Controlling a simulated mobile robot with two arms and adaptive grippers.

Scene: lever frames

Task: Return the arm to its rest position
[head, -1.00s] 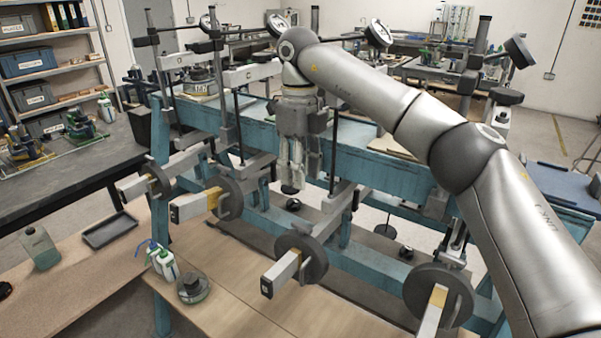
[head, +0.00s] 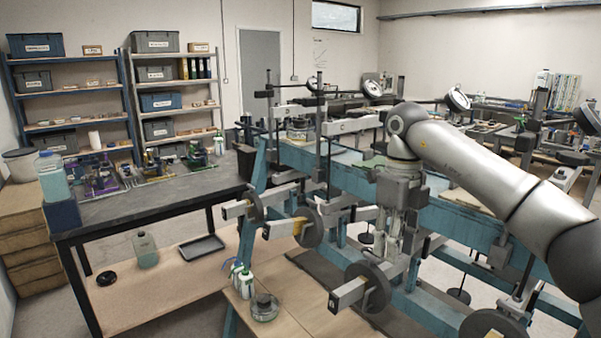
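My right gripper (head: 388,240) hangs fingers down at the end of my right arm, which comes in from the right. It is in front of the blue lever frame (head: 455,215), among its grey levers and round weights. The fingers look close together, but they are small and overlap the frame behind, so I cannot tell whether they are open or shut. I see nothing clearly held in them. My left gripper is not in view.
Levers with round weights (head: 372,288) jut toward me near the gripper. A dark workbench (head: 150,190) stands left, with shelves (head: 170,100) behind. Bottles (head: 243,280) and a small round device (head: 264,308) sit on the low wooden surface (head: 315,310).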

